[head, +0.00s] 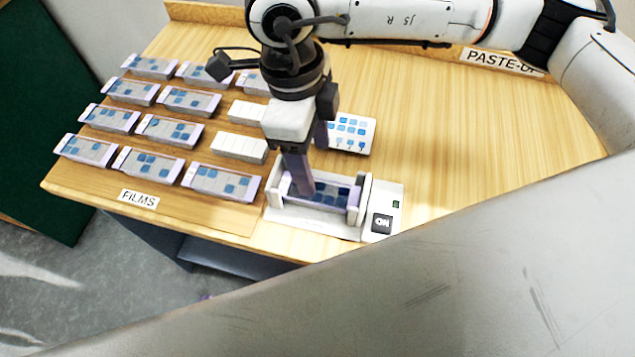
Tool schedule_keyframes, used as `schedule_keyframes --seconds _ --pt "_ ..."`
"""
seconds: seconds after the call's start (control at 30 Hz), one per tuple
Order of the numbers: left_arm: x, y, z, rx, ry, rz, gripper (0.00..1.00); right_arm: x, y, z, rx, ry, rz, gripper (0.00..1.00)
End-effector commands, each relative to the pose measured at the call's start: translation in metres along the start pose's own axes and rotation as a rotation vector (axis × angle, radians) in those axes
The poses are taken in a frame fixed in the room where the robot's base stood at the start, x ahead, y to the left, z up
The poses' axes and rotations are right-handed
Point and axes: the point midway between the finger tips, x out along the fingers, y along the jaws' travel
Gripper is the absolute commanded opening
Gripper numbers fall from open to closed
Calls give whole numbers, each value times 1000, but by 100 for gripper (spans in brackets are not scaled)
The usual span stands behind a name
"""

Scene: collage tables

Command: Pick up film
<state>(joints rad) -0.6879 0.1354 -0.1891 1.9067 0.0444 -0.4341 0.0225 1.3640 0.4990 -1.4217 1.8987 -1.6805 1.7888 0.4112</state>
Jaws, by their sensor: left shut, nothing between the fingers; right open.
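Several films, pale strips with blue squares and lilac ends, lie in rows on the left of the wooden table; one is the front right film (222,182). Another film (335,193) lies in a white tray-like device (310,222) at the table's front edge. My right gripper (308,188) points down over this film, its jaws open. Its near finger reaches down to the film and hides part of it; I cannot tell whether it touches. My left gripper is not in view.
A white card with blue squares (352,134) lies behind the device. Blank white blocks (238,147) stand left of the gripper. A "FILMS" label (138,199) and a "PASTE-UP" sign (500,61) mark the table. Its right side is clear. A grey surface fills the foreground.

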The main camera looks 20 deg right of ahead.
Motion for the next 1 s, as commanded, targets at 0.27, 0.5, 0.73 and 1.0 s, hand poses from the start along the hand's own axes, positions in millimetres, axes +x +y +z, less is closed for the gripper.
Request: schedule_keyframes --seconds 0.27,0.5,0.73,1.0 --pt "-7 2 -5 1 -4 1 0 26 6 -2 -3 3 4 62" --pt "-11 2 -9 1 -3 2 0 56 8 -1 -2 -1 3 62" --pt "-10 2 -9 1 -2 2 0 59 7 0 -2 -2 2 62" --pt "-10 2 -12 2 2 2 0 59 7 0 -2 -2 2 22"
